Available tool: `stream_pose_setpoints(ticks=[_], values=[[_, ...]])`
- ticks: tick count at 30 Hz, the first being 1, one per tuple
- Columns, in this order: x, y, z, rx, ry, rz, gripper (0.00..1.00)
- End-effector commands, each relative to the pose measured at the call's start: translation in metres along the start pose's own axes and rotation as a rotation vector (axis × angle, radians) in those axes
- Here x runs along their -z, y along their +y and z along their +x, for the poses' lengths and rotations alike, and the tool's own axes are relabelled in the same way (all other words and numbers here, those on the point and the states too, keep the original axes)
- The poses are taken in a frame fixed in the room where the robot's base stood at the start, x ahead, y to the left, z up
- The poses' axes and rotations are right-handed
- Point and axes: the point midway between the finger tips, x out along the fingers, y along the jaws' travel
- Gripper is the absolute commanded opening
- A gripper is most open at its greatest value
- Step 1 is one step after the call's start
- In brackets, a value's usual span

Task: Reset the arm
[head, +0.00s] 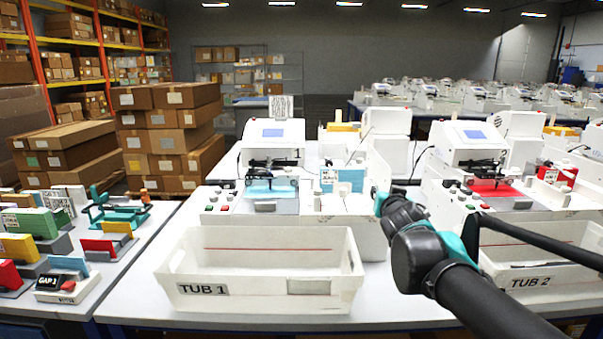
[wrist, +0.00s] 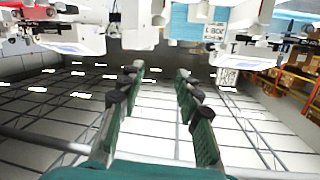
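My arm (head: 440,262) reaches in from the lower right in the head view, over the table between the two tubs. Its far end points away from me, toward a white plotter station. My gripper (wrist: 159,76) shows in the wrist view as two green fingers with dark pads. The fingers stand apart with a clear gap and nothing between them. The wrist picture appears upside down, with ceiling lights below and machines along the top. In the head view the fingers are mostly hidden behind the arm.
White TUB 1 (head: 262,272) stands left of my arm and TUB 2 (head: 548,262) right of it. Plotters with a blue bed (head: 270,190) and a red bed (head: 492,190) stand behind. A side table at left holds coloured blocks and a GAP 1 box (head: 62,284).

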Motion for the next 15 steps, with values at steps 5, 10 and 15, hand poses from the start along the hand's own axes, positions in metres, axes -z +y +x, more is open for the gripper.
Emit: stream_pose_setpoints(ticks=[5, 10, 15], values=[[-0.038, 0.018, 0.005, -0.067, -0.102, -0.020, 0.34], [-0.093, 0.037, 0.004, -0.129, -0.257, -0.054, 0.34], [-0.176, 0.051, -0.014, -0.155, -0.514, -0.108, 0.34]])
